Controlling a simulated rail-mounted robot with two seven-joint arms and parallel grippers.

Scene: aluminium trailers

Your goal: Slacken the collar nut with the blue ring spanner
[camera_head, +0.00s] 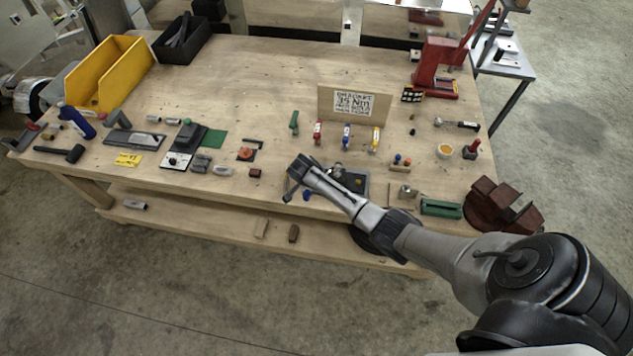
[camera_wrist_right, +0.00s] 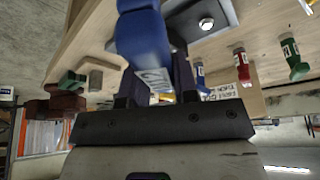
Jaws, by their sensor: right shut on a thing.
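My right gripper (camera_head: 298,168) reaches in from the right, over the front edge of the workbench. In the right wrist view its fingers (camera_wrist_right: 152,85) are shut on a thick blue handle, which I take for the blue ring spanner (camera_wrist_right: 142,35). Only a small blue part (camera_head: 307,194) shows below the gripper in the head view. A dark plate fixture (camera_head: 352,182) lies just right of the gripper. The wrist view shows a bright metal nut or bolt head (camera_wrist_right: 207,22) on the dark plate, beside the blue handle. The spanner's ring end is hidden. My left gripper is out of view.
A board with a "35 Nm" sign (camera_head: 353,103) stands behind the fixture, with green, red, blue and yellow handled tools before it. The back middle of the bench is clear.

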